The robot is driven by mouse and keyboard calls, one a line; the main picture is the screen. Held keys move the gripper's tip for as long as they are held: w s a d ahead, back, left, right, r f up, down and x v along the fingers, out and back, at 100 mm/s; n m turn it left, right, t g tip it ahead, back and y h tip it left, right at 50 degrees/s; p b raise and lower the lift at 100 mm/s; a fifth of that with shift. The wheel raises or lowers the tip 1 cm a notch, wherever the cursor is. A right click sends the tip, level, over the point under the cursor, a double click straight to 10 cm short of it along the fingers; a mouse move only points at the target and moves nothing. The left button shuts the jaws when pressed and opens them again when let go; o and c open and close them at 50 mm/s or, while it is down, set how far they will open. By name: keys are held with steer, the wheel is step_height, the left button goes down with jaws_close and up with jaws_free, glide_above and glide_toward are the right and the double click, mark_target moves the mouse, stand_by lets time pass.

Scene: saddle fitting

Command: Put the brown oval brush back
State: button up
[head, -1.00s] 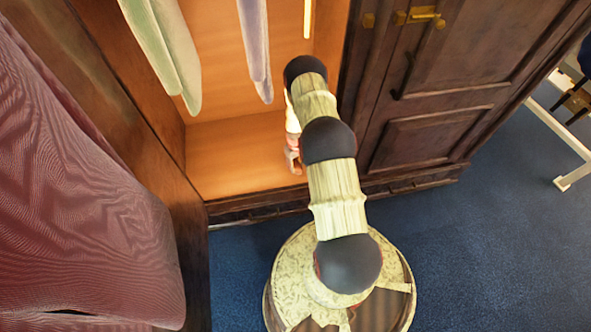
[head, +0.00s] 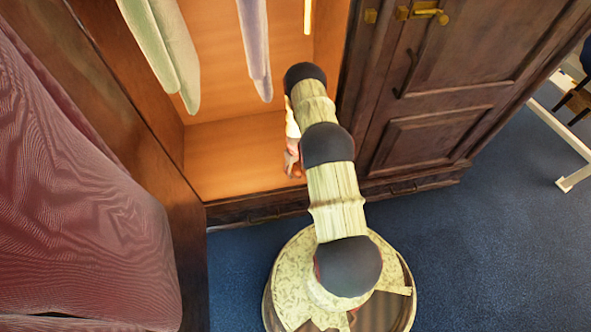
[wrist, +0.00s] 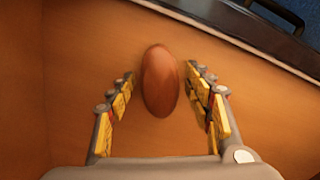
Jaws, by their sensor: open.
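The brown oval brush (wrist: 160,80) lies on the wooden floor of the wardrobe in the wrist view. Its long side points along the view, between my fingers. My gripper (wrist: 160,78) is open, with one finger on each side of the brush and a gap showing on both sides. In the head view my gripper (head: 292,160) is low inside the wardrobe near its front edge, partly hidden by my arm. I cannot make out the brush clearly there.
The open wardrobe (head: 225,160) has pale green and lilac garments hanging above. A reddish cloth (head: 80,200) fills the left side. A closed dark door (head: 430,130) stands on the right. The blue carpet (head: 480,260) is clear at the lower right.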

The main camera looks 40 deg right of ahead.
mark_target(296, 168)
steer(key=shift+r, duration=0.1)
step_height(296, 168, up, 12)
steer(key=p, duration=0.4)
steer(key=shift+p, duration=0.3)
stand_by(0.3)
steer(key=s+a+m+g+y, duration=0.1)
steer(key=s+a+m+g, duration=0.1)
steer(key=s+a, duration=0.35)
steer(key=s+a+r, duration=0.2)
steer(key=a+r, duration=0.1)
steer(key=r, duration=0.9)
steer(key=s+a+r, duration=0.1)
steer(key=a+r, duration=0.3)
steer(key=r, duration=0.7)
steer(key=s+a+r, duration=0.2)
steer(key=a+r, duration=0.1)
steer(key=r, duration=0.9)
steer(key=s+a+r+n+t, duration=0.1)
steer(key=s+a+r+t, duration=0.1)
steer(key=a+r, duration=0.3)
steer(key=s+a+r+n+t, duration=0.1)
steer(key=s+a+r+t, duration=0.2)
steer(key=r, duration=1)
steer(key=s+a+r+n+t+h, duration=0.1)
steer(key=s+a+r, duration=0.4)
steer(key=r, duration=0.5)
steer(key=shift+s+a+n+t, duration=0.35)
steer(key=shift+a+t, duration=0.45)
steer(key=shift+a, duration=0.5)
steer(key=shift+r, duration=0.1)
